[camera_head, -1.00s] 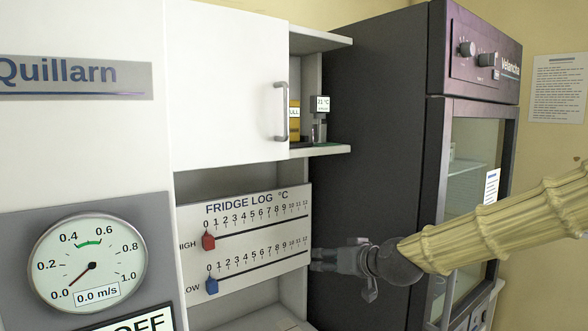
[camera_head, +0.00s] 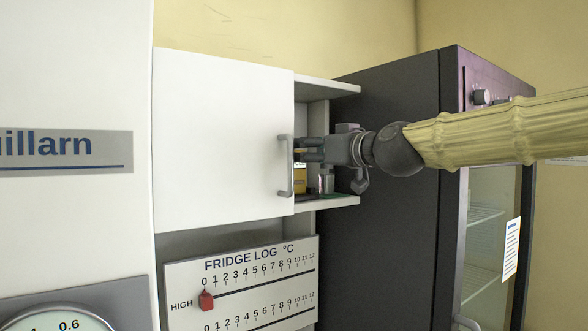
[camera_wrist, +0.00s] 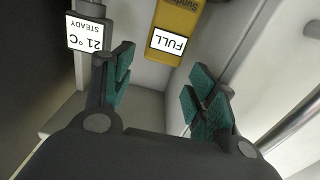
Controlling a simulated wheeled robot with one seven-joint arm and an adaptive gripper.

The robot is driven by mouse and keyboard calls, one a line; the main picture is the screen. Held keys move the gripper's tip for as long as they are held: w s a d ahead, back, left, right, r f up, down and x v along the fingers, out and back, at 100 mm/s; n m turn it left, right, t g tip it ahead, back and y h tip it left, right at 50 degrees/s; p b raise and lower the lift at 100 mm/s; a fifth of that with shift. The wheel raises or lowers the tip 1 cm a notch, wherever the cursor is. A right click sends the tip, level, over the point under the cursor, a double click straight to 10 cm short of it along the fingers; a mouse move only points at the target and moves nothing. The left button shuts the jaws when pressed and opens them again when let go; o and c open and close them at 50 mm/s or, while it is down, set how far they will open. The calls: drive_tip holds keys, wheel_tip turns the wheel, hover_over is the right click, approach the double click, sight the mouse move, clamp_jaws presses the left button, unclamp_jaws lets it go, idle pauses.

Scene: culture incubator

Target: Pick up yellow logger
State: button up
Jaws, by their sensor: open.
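The yellow logger (camera_wrist: 177,20) stands in the open shelf compartment, with a white label reading FULL; it appears upside down in the wrist view. In the head view, part of the yellow logger (camera_head: 299,181) shows below my gripper, beside the cabinet door. My gripper (camera_head: 308,150) reaches into the compartment from the right. In the wrist view my gripper (camera_wrist: 160,92) is open, its green-padded fingers apart with nothing between them. The logger lies beyond the fingertips, roughly in line with the gap, and is not touched.
A grey device (camera_wrist: 87,30) reading 21 °C STEADY stands beside the logger. The white cabinet door (camera_head: 222,140) with its handle (camera_head: 285,165) covers the compartment's left part. A shelf board (camera_head: 335,202) lies below, and a dark incubator (camera_head: 400,190) stands to the right.

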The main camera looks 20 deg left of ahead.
sight(298, 151)
drive_tip(key=shift+x, duration=0.95)
drive_tip(key=p+x, duration=0.3)
drive_tip(key=x, duration=0.2)
drive_tip(key=shift+f+p, duration=0.15)
drive_tip(key=shift+p, duration=0.2)
drive_tip(key=c, duration=0.8)
